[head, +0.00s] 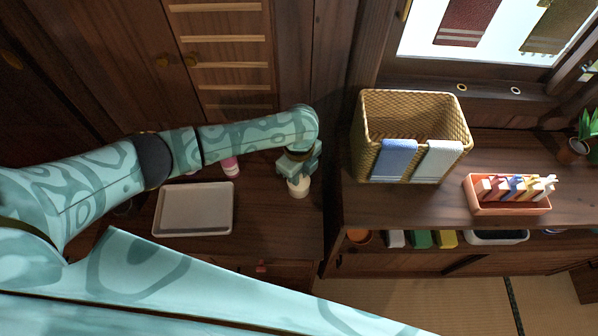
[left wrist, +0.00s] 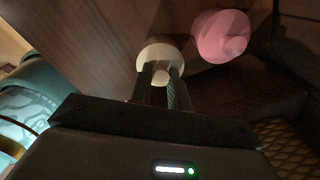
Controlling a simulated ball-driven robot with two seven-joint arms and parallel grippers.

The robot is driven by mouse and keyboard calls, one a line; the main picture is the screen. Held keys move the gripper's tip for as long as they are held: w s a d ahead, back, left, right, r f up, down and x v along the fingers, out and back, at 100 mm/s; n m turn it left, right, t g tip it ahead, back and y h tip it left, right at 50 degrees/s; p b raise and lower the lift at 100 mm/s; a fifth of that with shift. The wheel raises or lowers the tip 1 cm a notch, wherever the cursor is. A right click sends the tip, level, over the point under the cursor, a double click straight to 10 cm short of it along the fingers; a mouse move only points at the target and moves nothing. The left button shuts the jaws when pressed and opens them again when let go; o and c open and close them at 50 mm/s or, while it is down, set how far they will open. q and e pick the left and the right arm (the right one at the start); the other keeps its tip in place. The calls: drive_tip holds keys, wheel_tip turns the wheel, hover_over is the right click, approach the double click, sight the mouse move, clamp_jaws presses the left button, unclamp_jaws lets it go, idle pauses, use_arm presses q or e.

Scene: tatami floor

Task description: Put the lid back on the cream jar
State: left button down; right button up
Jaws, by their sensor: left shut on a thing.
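My left gripper (head: 298,172) is over the right part of the low wooden counter, pointing down. A pale cream, round piece (head: 299,187) sits right under its fingers; it looks like the jar's lid. In the left wrist view, the two fingers (left wrist: 161,90) are shut on the small middle part of this pale round piece (left wrist: 150,52). I cannot tell lid and jar apart under the gripper, nor whether the piece touches anything below. My right gripper is not in view.
A pink bottle (head: 231,167) stands left of the gripper; a pink object (left wrist: 222,36) shows in the wrist view. A pale tray (head: 158,210) lies at the counter's left. A higher cabinet to the right carries a wicker basket (head: 366,130) and an orange box (head: 510,208).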

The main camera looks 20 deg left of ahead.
use_arm(q)
drive_tip(key=c, duration=0.7)
unclamp_jaws()
drive_tip(key=shift+c, duration=0.2)
wheel_tip(320, 180, up, 7)
drive_tip(key=p, duration=0.7)
drive_tip(key=shift+p, duration=0.3)
drive_tip(key=shift+c, duration=0.4)
clamp_jaws()
